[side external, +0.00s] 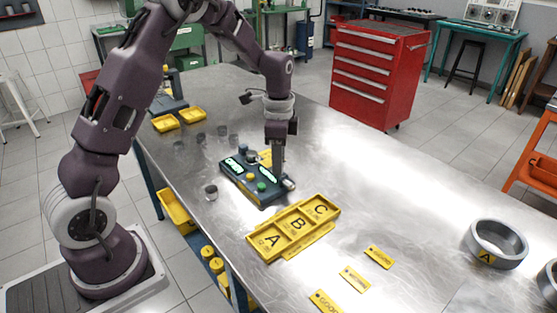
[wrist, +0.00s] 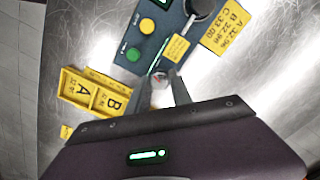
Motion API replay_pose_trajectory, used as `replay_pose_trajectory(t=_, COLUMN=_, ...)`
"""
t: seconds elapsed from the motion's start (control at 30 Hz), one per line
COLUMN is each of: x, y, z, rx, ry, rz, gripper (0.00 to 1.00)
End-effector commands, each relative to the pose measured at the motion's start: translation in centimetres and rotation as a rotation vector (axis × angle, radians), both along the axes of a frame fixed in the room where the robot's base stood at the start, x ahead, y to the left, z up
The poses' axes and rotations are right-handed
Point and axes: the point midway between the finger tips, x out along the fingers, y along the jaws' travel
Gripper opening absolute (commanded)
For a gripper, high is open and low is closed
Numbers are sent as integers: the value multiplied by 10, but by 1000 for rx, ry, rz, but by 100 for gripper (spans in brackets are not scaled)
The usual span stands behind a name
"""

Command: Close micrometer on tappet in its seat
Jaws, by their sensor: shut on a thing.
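The micrometer (side external: 238,167) is a dark teal bench unit with lit displays and a green and a yellow button. It lies on the steel table, and part of it also shows in the wrist view (wrist: 134,53). My gripper (side external: 279,174) points down at the unit's right end, shut on a small silvery knob there. In the wrist view my fingertips (wrist: 161,88) flank this knob (wrist: 159,81). A dark round cup-like part (wrist: 199,7) is cut off at the top edge; I cannot tell whether it is the tappet in its seat.
A yellow tray (side external: 290,235) marked A, B, C lies in front of the unit. Several small cylinders (side external: 211,192) stand on the table to the left. Yellow labels (side external: 379,257) and a grey ring (side external: 498,244) lie to the right. The table's middle right is clear.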

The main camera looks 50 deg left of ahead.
Motion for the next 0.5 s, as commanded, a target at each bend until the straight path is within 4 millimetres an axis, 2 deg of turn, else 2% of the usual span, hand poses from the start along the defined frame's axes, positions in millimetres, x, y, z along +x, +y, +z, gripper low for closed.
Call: replay_pose_trajectory(t=0.5, x=1, y=0, z=1, rx=0, ry=-3, rz=483, gripper=0)
